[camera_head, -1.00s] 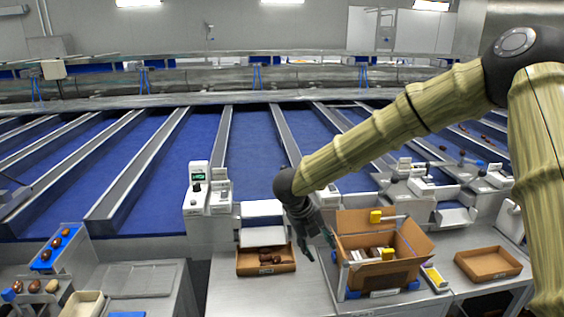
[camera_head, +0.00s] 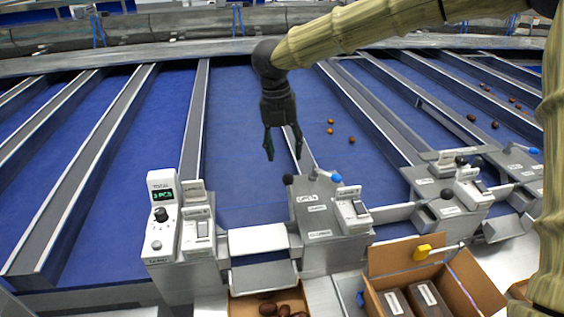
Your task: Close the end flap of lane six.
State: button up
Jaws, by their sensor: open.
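My gripper (camera_head: 284,152) is open and empty, its fingers pointing down. It appears in front of the blue lanes, above and left of a grey control unit (camera_head: 322,218). This unit has a black knob (camera_head: 288,180) and a blue knob (camera_head: 337,178); both show below the fingers, apart from them. At the end of the middle lane are a white flat plate (camera_head: 258,240) and a lower grey-white sloping plate (camera_head: 265,276), which look like its end flap and chute. The labels are too small to read, so I cannot tell which lane is six.
A white dial unit with a green display (camera_head: 163,196) stands at left. An open cardboard box (camera_head: 393,255) with dark packs is at lower right. A tray (camera_head: 238,307) of dates sits under the chute. Loose dates (camera_head: 351,140) lie on the lane right of the gripper.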

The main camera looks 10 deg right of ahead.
aim_at(288, 179)
jog(key=s+f+p, duration=0.2)
jog(key=s+f, duration=0.1)
jog(key=shift+d, duration=0.3)
jog(key=w+f, duration=0.1)
jog(key=f+p, duration=0.1)
jog(key=f, duration=0.1)
jog(key=w+f, duration=0.1)
jog(key=f, duration=0.1)
jog(key=shift+w+f, duration=0.15)
jog(key=shift+w, duration=0.2)
jog(key=shift+f+p, duration=0.3)
jog(key=shift+f, duration=0.05)
jog(key=shift+s+d+f, duration=0.15)
jog(key=shift+f, duration=0.05)
jog(key=shift+s, duration=0.6)
jog(key=shift+w+f, duration=0.3)
jog(key=shift+w, duration=0.2)
jog(key=shift+c, duration=0.4)
jog(key=shift+s+r, duration=0.2)
jog(key=shift+s, duration=0.1)
jog(key=c, duration=1)
jog(key=shift+w, duration=0.1)
grip_shut()
